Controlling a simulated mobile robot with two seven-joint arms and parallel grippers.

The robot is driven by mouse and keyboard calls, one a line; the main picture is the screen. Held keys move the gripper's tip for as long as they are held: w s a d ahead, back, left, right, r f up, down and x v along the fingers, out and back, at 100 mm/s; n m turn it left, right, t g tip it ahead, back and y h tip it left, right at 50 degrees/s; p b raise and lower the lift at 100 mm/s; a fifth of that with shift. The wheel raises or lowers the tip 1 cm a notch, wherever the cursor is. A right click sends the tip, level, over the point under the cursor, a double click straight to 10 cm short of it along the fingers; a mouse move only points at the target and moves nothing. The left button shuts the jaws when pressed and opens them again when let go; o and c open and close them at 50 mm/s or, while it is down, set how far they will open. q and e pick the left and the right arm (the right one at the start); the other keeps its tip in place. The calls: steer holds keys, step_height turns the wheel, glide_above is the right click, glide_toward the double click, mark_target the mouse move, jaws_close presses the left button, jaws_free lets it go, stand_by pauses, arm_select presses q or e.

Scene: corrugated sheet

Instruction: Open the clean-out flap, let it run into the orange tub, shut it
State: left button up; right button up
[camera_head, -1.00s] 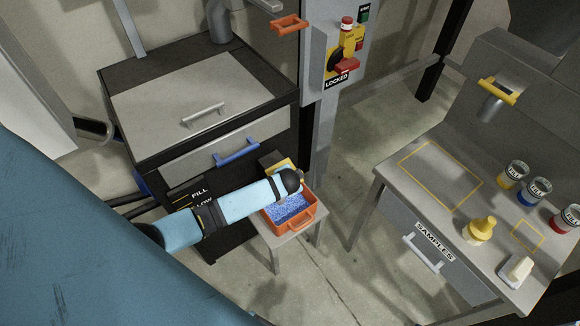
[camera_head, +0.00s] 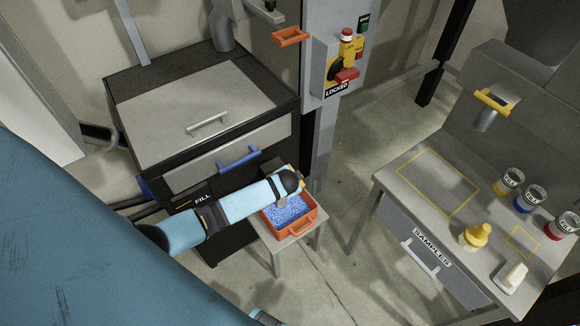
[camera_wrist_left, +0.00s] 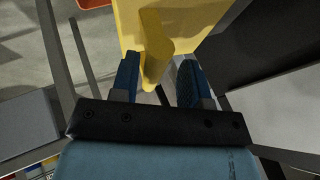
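The orange tub (camera_head: 303,227), heaped with blue and white granules (camera_head: 287,210), stands on a small grey stool below the machine. The yellow clean-out flap (camera_wrist_left: 195,20) fills the top of the left wrist view, with its yellow grip tab (camera_wrist_left: 154,62) hanging between my left fingers. In the head view, my left gripper (camera_head: 295,181) is at the flap, just above the tub, mostly hidden behind its own wrist. In the wrist view its fingers (camera_wrist_left: 158,80) stand apart on either side of the tab, with a gap showing on the right. My right gripper is out of view.
The grey stool (camera_head: 277,262) stands on open floor. A switch post with a LOCKED label (camera_head: 336,88) rises behind the tub.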

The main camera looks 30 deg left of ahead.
arm_select(q)
steer(key=shift+d+f, duration=0.1)
steer(key=shift+s+d+r, duration=0.15)
steer(key=shift+s+r, duration=0.2)
steer(key=shift+r, duration=0.1)
steer(key=p+v, duration=0.1)
steer(key=v, duration=1.1)
steer(key=shift+s+r, duration=0.15)
steer(key=shift+r, duration=0.2)
steer(key=shift+c, duration=0.2)
stand_by(0.4)
